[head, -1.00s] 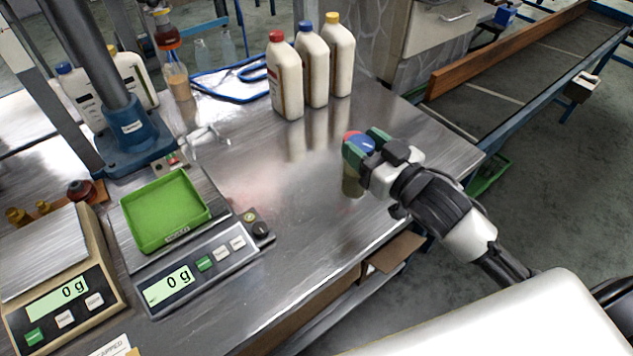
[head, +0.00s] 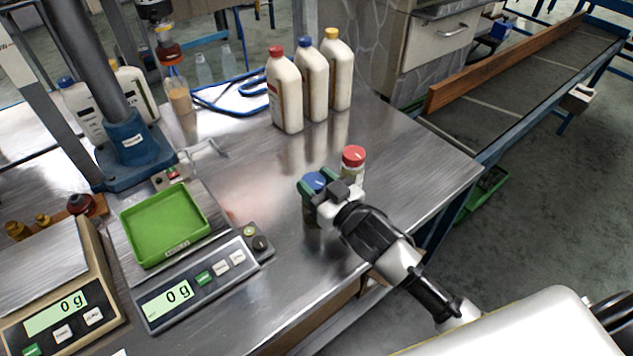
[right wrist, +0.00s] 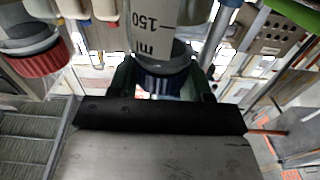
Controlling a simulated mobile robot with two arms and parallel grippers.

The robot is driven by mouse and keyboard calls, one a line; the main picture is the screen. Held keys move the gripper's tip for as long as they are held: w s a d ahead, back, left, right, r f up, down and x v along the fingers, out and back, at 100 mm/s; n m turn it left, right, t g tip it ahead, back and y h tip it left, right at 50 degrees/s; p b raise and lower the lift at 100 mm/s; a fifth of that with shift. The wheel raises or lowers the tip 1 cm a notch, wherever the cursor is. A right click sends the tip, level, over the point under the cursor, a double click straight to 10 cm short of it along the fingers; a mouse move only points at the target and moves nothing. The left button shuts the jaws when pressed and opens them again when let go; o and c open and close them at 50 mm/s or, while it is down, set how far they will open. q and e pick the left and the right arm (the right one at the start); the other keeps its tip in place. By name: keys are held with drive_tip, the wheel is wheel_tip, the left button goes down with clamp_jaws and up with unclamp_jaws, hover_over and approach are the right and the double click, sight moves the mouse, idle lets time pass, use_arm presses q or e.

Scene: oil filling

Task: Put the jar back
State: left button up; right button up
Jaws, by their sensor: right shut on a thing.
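My right gripper (head: 320,186) is shut on a jar with a blue cap (head: 314,181). Its green fingers sit on either side of the cap. In the right wrist view the jar (right wrist: 166,38) is clear, with a "150 ml" marking, and its blue cap is between the fingers. I cannot tell whether the jar's base touches the table. A jar with a red cap (head: 353,157) stands on the steel table just right of and behind the gripper, and it also shows in the right wrist view (right wrist: 38,58). My left gripper is not in view.
White bottles with red (head: 284,92), blue (head: 311,85) and yellow caps (head: 337,75) stand at the back. A green tray (head: 165,248) sits on a scale reading 0 g (head: 190,285) at left. Bare steel table (head: 265,190) lies between scale and gripper.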

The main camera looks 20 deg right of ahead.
drive_tip(key=o, duration=1.3)
drive_tip(key=shift+o, duration=0.4)
drive_tip(key=shift+r, duration=0.15)
drive_tip(key=b+v, duration=0.1)
drive_tip(key=v, duration=1.1)
